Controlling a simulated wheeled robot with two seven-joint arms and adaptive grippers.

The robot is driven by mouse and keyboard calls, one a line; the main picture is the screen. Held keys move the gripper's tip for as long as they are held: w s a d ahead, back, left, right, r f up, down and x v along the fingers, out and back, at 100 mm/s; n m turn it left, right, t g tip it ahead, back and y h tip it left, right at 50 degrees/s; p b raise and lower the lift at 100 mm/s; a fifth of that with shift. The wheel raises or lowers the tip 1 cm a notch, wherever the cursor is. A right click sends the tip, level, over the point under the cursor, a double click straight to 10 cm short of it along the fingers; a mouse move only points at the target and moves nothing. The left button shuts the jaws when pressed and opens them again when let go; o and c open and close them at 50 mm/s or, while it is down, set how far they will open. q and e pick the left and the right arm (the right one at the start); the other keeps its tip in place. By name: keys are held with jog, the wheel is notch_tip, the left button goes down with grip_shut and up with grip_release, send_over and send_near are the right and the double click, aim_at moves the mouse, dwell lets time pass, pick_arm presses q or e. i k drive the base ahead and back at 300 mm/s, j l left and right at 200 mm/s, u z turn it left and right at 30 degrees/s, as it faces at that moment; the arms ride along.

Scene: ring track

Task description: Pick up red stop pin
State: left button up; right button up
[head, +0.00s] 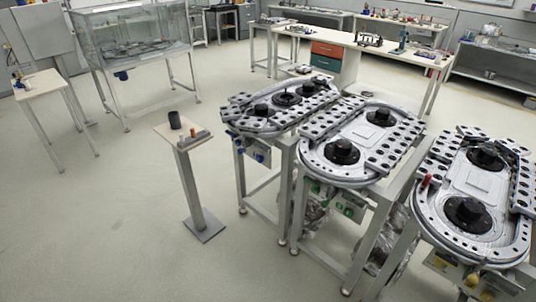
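A small red pin (425,181) stands at the left edge of the nearest ring track on the right (440,215). It looks upright and slightly tilted. An orange-brown piece (468,131) lies at the far end of the same track, too small to identify. Neither of my grippers is in view, so nothing shows near the red pin.
Two more ring tracks stand beside it, a middle one (322,172) and a left one (237,120). A small pedestal (176,140) holds a dark cup (174,119) and small parts. Open floor (110,220) lies at the left. Workbenches line the back.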

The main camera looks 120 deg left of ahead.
aim_at(425, 182)
jog(key=u, duration=2.15)
jog(key=j+u, duration=0.45)
jog(key=i+j+u, duration=0.2)
jog(key=u, duration=0.25)
jog(key=i+j+u, duration=0.15)
jog(key=j+u, duration=0.3)
jog(key=l, duration=0.1)
